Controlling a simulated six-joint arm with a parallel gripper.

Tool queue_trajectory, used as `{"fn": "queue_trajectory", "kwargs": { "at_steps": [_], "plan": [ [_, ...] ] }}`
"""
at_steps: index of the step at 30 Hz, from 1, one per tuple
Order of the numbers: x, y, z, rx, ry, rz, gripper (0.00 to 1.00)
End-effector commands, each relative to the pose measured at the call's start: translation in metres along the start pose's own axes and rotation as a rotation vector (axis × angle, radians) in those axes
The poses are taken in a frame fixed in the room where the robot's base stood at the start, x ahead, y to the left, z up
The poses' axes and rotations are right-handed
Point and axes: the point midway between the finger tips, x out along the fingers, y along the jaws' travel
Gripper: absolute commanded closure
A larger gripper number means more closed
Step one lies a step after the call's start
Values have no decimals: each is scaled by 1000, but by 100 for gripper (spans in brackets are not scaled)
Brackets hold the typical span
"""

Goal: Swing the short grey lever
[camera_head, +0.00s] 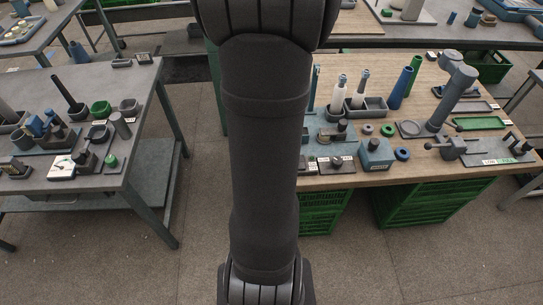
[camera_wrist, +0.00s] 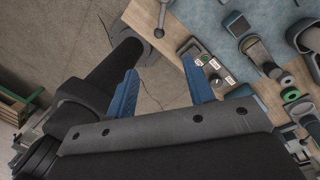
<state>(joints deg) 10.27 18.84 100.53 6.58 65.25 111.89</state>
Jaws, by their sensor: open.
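My gripper (camera_wrist: 158,82) shows in the wrist view with its two blue fingers wide apart and nothing between them. Below it lie bare floor and the front edge of a wooden bench. A short grey lever (camera_wrist: 161,14) with a dark ball end shows at the top of the wrist view, near the bench edge and beyond the fingers. Its base is cut off by the frame. In the head view my dark arm hides the gripper. A grey fitting with a ball-ended handle (camera_head: 452,147) stands on the right bench; I cannot tell whether it is the same lever.
A labelled panel with a green button (camera_wrist: 206,60) lies close past the right finger. A blue mat (camera_wrist: 208,14) with grey fixtures lies beyond it.

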Motion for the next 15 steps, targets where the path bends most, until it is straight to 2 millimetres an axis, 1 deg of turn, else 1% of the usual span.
{"fn": "queue_trajectory", "kwargs": {
  "at_steps": [1, 3, 7, 9, 12, 15],
  "plan": [
    [8, 0, -7, 118, -10, 8, 52],
    [17, 0, -14, 286, -24, 19, 52],
    [30, 1, -25, 543, -44, 35, 52],
    [35, 2, -30, 639, -50, 43, 52],
    [39, 2, -33, 726, -56, 49, 52],
    [43, 2, -34, 759, -58, 52, 52]
  ]
}}
